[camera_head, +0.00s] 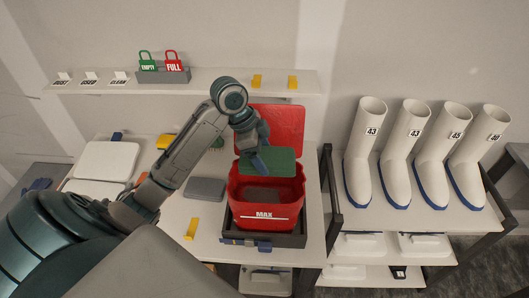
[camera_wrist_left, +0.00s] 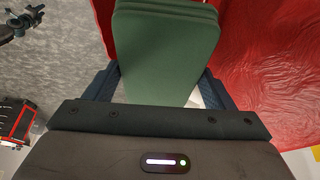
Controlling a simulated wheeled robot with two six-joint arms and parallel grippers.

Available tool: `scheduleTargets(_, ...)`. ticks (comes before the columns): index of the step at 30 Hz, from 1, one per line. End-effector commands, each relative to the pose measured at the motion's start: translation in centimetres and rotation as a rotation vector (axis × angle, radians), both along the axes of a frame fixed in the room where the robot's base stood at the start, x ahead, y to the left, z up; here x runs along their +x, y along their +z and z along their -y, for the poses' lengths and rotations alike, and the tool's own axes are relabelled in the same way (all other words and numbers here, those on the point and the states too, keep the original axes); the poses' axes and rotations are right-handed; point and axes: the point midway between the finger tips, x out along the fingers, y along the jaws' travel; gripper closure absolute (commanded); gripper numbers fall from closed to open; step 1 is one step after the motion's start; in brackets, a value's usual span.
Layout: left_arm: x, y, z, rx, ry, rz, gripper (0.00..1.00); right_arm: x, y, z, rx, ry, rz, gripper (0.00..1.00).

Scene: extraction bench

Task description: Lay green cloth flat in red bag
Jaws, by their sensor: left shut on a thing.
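The red bag (camera_head: 265,214), marked MAX, stands open in a dark tray, with its red lid (camera_head: 283,122) raised at the back. My left gripper (camera_head: 258,163) is over the bag's mouth and shut on the green cloth (camera_head: 284,160). The cloth is held as a flat folded pad above the bag's opening, towards its back. In the left wrist view the cloth (camera_wrist_left: 165,48) shows stacked layers and sits between the two fingers (camera_wrist_left: 160,88). Red bag material (camera_wrist_left: 270,65) shows beside it. The gripper hides part of the cloth. The right gripper is not seen.
White boots (camera_head: 410,155) stand on a rack to the right. A grey pad (camera_head: 206,189), a yellow block (camera_head: 192,228) and white trays (camera_head: 106,160) lie on the bench at left. A wall shelf (camera_head: 215,82) holds EMPTY and FULL tags. Bare bench shows around the grey pad.

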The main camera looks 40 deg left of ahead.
Motion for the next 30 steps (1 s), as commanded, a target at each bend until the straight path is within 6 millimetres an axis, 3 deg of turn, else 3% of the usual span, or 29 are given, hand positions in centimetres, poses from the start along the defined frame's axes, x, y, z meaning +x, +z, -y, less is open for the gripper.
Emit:
scheduleTargets(6,0.0,0.0,0.0,0.0,0.0,0.0,0.46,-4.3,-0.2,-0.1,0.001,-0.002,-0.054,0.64)
scheduleTargets(9,0.0,0.0,0.0,-0.001,-0.001,0.002,0.46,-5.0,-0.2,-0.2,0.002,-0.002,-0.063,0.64)
scheduleTargets(12,0.0,-0.2,0.0,-0.002,-0.001,0.002,0.46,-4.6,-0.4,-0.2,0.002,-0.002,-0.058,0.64)
scheduleTargets(20,-0.1,-2.0,0.0,-0.003,0.0,0.001,0.46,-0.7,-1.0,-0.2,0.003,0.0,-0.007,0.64)
scheduleTargets(25,-0.1,-3.7,0.0,-0.003,0.0,0.001,0.46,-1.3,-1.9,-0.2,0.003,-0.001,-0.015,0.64)
scheduleTargets(30,-0.1,-5.4,0.0,-0.004,-0.001,0.001,0.46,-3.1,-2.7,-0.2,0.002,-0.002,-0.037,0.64)
